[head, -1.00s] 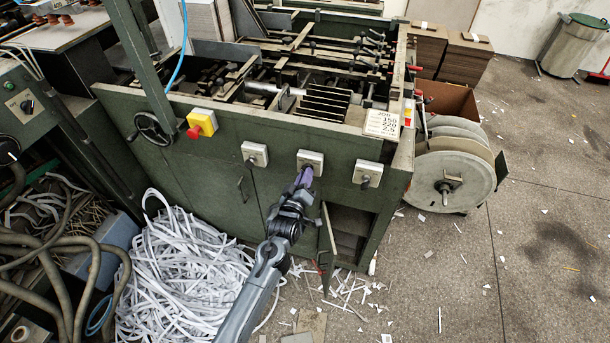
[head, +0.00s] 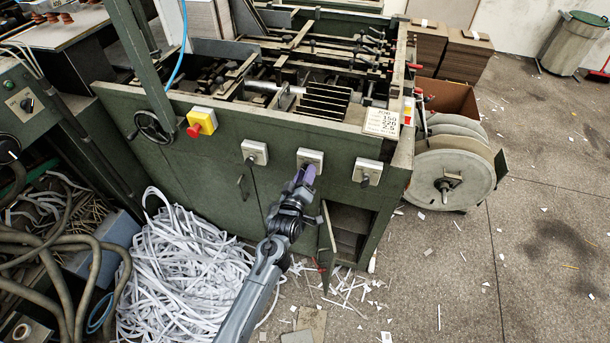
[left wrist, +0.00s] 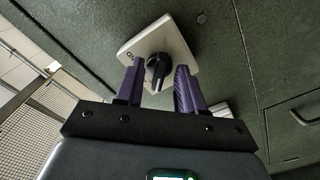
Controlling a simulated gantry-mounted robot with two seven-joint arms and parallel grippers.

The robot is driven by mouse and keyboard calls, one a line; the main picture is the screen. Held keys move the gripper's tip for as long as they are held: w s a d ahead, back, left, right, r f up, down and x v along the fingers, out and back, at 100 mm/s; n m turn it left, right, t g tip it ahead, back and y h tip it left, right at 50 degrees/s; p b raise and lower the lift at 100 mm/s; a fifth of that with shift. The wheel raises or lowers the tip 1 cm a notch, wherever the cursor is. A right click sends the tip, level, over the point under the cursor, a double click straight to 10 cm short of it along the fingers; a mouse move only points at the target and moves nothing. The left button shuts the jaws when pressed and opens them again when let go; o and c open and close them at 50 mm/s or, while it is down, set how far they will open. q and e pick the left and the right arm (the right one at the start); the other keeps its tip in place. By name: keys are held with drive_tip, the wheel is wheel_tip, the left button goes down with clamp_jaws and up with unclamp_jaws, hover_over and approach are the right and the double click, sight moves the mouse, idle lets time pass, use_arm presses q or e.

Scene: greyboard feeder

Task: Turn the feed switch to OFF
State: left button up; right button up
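Three switches on pale square plates sit along the front of the green machine. My left gripper (head: 304,173) is at the middle switch (head: 310,155) and partly hides its knob. In the left wrist view the black knob (left wrist: 157,70) stands on its pale plate (left wrist: 172,40). The purple fingers of my left gripper (left wrist: 158,88) are open, one on each side of the knob, with a gap showing on both sides. Part of a dark label shows at the plate's left; I cannot read it fully. My right gripper is not in view.
The left switch (head: 254,153) and right switch (head: 367,171) flank the middle one. A red-and-yellow stop button (head: 201,122) and a handwheel (head: 154,128) are farther left. A cabinet door (head: 327,248) hangs open below. White paper strips (head: 190,270) pile on the floor.

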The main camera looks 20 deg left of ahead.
use_arm(q)
drive_tip(key=s+p, duration=0.2)
drive_tip(key=s, duration=0.8)
drive_tip(key=shift+s+d+p, duration=0.3)
drive_tip(key=shift+s+d, duration=0.1)
